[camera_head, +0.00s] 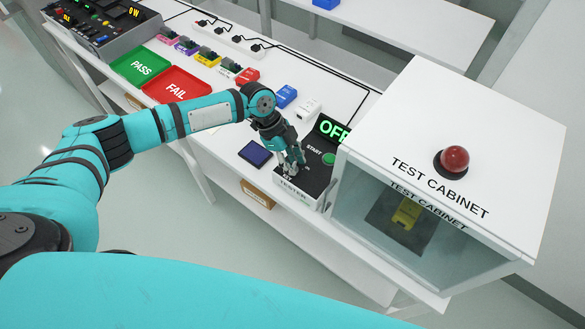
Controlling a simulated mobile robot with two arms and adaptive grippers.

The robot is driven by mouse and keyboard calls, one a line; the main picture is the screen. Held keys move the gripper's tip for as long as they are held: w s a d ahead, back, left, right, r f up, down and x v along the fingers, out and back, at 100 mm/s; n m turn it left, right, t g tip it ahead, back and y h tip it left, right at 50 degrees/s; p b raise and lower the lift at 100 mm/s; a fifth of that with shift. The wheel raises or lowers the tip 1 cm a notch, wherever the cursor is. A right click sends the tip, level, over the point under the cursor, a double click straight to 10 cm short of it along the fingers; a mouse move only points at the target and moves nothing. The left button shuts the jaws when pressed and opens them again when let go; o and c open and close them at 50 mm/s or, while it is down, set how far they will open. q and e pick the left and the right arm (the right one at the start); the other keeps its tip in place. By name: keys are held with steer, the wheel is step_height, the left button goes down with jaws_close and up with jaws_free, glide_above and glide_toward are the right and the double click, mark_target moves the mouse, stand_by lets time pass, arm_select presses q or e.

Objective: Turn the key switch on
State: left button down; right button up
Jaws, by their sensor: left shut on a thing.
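The tester (291,185) is a dark sloped box with a white front, standing on the table beside the test cabinet. Its panel carries a green START button (329,159). Behind it a black display (332,130) shows green letters starting with OF, partly cut off by the cabinet. My left gripper (292,170) reaches down onto the left part of the panel and is shut on the key switch there. The fingers hide the key, so its turn angle cannot be told. My right gripper is not in view.
The white test cabinet (440,130) with a red dome lamp (454,159) stands close on the right. A dark blue device (255,153) lies left of the tester. Blue (286,96) and white (308,109) blocks, green PASS (140,66) and red FAIL (176,86) trays lie further back.

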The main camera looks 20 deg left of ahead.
arm_select(q)
steer(key=m+g+b, duration=0.1)
steer(key=m+b, duration=0.1)
steer(key=m+g+b, duration=0.1)
steer(key=m+b, duration=0.1)
steer(key=m, duration=0.1)
steer(key=shift+w+d+f+m+y+b, duration=0.1)
steer(key=shift+w+f+m+y+b, duration=0.1)
steer(key=shift+m+y+b, duration=0.15)
steer(key=m+g+b, duration=0.1)
steer(key=m+b, duration=0.1)
steer(key=m, duration=0.1)
steer(key=shift+r+y, duration=0.15)
steer(key=shift+y, duration=0.2)
steer(key=shift+r+m+g+y+b, duration=0.1)
steer(key=shift+m+g+y+b, duration=0.35)
steer(key=shift+m, duration=0.9)
steer(key=c, duration=1)
jaws_free()
steer(key=shift+c, duration=0.2)
steer(key=shift+r, duration=0.1)
steer(key=v, duration=1.2)
